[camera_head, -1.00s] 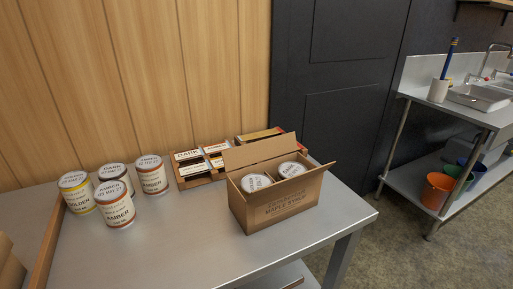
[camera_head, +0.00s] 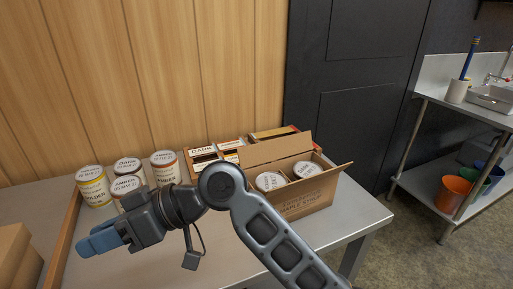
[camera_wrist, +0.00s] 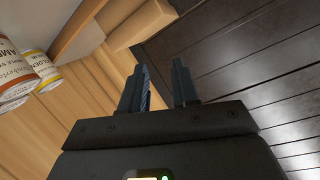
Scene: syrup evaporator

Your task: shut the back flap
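The brown cardboard box (camera_head: 310,195) stands on the metal table with its top open. Its back flap (camera_head: 276,150) stands up, leaning back from the rear edge. Two white-lidded cans (camera_head: 307,169) show inside. My arm crosses in front of the box's left part and hides some of it. My gripper (camera_head: 98,242) is at the left, well away from the box and in front of the loose cans, pointing left. In the wrist view my gripper (camera_wrist: 156,75) has its two fingers apart with nothing between them. The box is not in the wrist view.
Several syrup cans (camera_head: 165,168) stand at the back left of the table (camera_head: 340,225). A wooden tray of small cartons (camera_head: 202,153) sits behind the box's left side. Brown boxes (camera_head: 15,255) are at the far left. A sink stand with buckets (camera_head: 453,192) is at the right.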

